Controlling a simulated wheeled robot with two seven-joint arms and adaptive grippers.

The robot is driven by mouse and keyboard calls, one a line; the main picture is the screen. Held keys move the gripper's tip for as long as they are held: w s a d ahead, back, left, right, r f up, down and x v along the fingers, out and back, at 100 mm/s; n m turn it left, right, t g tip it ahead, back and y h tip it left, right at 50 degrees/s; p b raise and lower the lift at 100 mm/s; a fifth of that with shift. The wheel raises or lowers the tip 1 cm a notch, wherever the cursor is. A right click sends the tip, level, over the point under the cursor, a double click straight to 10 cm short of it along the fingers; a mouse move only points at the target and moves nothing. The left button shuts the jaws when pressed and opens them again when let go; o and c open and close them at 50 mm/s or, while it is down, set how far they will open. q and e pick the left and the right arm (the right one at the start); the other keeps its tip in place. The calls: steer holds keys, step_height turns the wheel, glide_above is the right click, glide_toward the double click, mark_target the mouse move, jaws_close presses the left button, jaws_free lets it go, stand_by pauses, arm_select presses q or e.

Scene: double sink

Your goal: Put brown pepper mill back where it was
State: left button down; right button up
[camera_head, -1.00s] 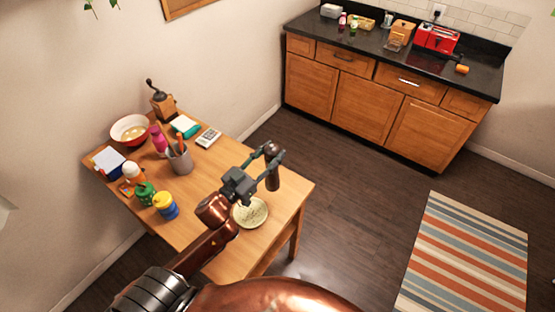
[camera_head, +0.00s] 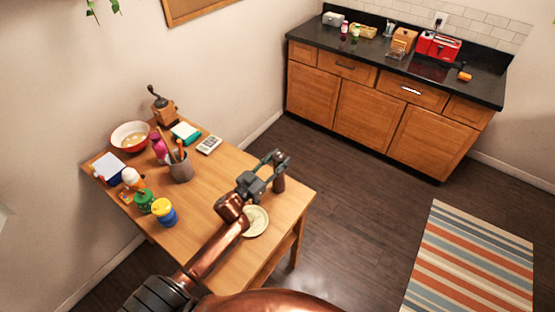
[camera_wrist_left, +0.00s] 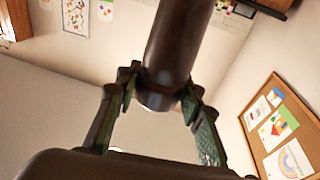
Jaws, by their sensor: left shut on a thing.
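My left gripper (camera_head: 270,168) is shut on the brown pepper mill (camera_head: 279,184), a dark brown cylinder. It holds the mill near the right corner of the wooden table (camera_head: 235,172), and the fingers hide part of the mill. I cannot tell from the head view whether the mill's base touches the tabletop. In the left wrist view the mill (camera_wrist_left: 178,40) sits between the two green-padded fingers (camera_wrist_left: 160,92), its rounded end showing at them. My right gripper is in neither view.
A pale green plate (camera_head: 256,222) lies beside my left arm. A utensil cup (camera_head: 181,168), calculator (camera_head: 209,145), wooden grinder (camera_head: 163,108), bowl (camera_head: 130,136) and yellow-lidded jar (camera_head: 164,212) crowd the table's far and left parts. Its middle is clear. A black counter (camera_head: 420,66) stands behind.

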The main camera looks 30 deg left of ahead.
arm_select(q)
steer(key=shift+f, duration=0.1)
steer(key=c, duration=1.3)
jaws_free()
steer(key=shift+s, duration=0.3)
steer(key=v, duration=1.1)
steer(key=shift+s+b, duration=0.2)
steer(key=shift+b, duration=0.1)
steer(key=shift+a, duration=0.1)
